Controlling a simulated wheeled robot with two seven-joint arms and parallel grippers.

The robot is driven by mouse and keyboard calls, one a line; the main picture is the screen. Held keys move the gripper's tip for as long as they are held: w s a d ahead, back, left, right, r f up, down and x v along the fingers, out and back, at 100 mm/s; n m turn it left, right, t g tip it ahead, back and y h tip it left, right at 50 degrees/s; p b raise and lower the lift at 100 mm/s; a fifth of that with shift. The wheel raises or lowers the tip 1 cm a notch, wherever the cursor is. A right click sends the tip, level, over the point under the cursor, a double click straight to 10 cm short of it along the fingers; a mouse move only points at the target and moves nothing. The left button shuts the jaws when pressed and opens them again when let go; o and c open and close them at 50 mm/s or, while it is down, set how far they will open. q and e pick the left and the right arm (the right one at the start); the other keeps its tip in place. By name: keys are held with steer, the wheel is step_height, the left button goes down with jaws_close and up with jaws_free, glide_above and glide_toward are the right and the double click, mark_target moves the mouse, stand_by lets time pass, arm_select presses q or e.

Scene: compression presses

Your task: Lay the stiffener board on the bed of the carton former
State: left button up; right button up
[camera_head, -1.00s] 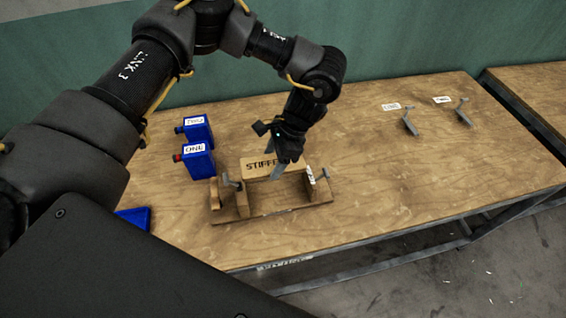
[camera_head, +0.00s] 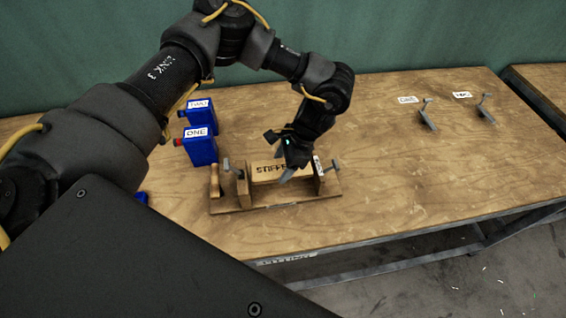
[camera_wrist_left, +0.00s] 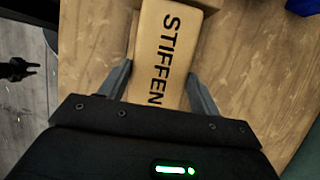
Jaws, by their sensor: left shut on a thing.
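The stiffener board (camera_head: 268,171) is a light wooden block with black lettering. My left gripper (camera_head: 287,176) is shut on it, with one finger along each long side in the left wrist view (camera_wrist_left: 163,85). In the head view the board is between the uprights of the carton former (camera_head: 250,203), a wooden frame with a flat base and metal bolts. I cannot tell whether the board touches the bed, as the fingers hide part of it. A small dark shape (camera_wrist_left: 15,69) at the left of the wrist view may be my right gripper.
Blue boxes labelled ONE (camera_head: 203,148) and TWO (camera_head: 199,112) stand to the left of the former. Two grey metal brackets (camera_head: 428,117) (camera_head: 486,110) with labels are at the back right. The table (camera_head: 400,190) is clear between them and the former.

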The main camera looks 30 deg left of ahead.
arm_select(q)
steer(key=shift+r, duration=0.2)
steer(key=shift+f+b, duration=1.1)
steer(key=shift+f, duration=1.55)
steer(key=shift+f+b, duration=0.4)
steer(key=shift+f, duration=0.9)
steer(key=o, duration=1)
steer(key=shift+o, duration=0.2)
steer(key=b+v, duration=0.2)
steer(key=v, duration=0.7)
steer(key=shift+w+d+r, duration=0.1)
steer(key=shift+r, duration=0.2)
steer(key=shift+w+d+r, duration=0.1)
steer(key=shift+d+r, duration=0.05)
steer(key=shift+r, duration=0.35)
